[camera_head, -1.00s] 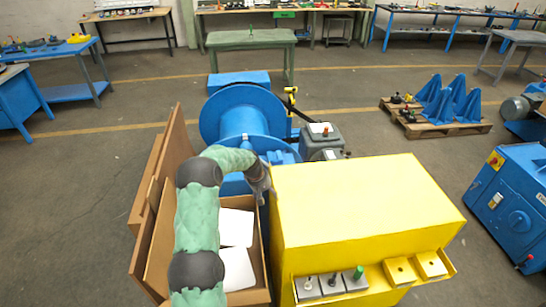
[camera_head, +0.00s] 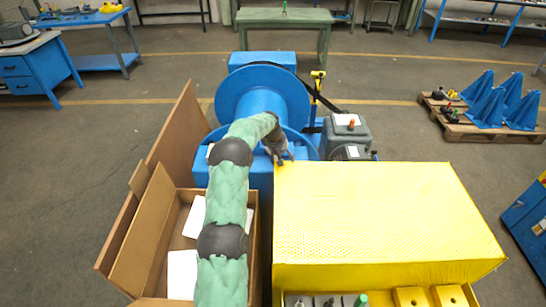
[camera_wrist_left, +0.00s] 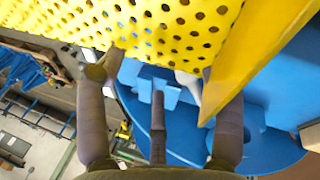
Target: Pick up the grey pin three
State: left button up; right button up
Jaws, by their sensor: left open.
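My left gripper (camera_head: 282,158) is at the far left corner of the yellow perforated guard (camera_head: 375,210). In the left wrist view the gripper (camera_wrist_left: 155,85) is open, its fingers spread close to the guard's holed yellow sheet (camera_wrist_left: 170,25). A small pale grey piece (camera_wrist_left: 188,84) shows beside the right finger; I cannot tell whether it is a pin. At the bottom edge of the head view, small pins stand on the guard's front ledge, among them a grey one (camera_head: 328,302) and a green one (camera_head: 361,300). I cannot tell which is grey pin three. My right gripper is out of view.
An open cardboard box (camera_head: 150,235) with white pieces lies left of the guard, under my left arm. A blue drum (camera_head: 262,100) and a grey motor (camera_head: 345,135) stand behind. A pallet with blue brackets (camera_head: 490,105) is at the right, with open floor between.

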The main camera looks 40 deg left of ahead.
aim_at(285, 166)
pick_arm(q)
jog(key=x, duration=0.3)
jog(key=b+x, duration=0.1)
jog(key=shift+s+a+f, duration=0.2)
jog(key=shift+a+f, duration=0.05)
jog(key=shift+f, duration=0.1)
jog(key=shift+w+f, duration=0.2)
jog(key=shift+f, duration=0.25)
grip_shut()
jog(key=shift+r, duration=0.1)
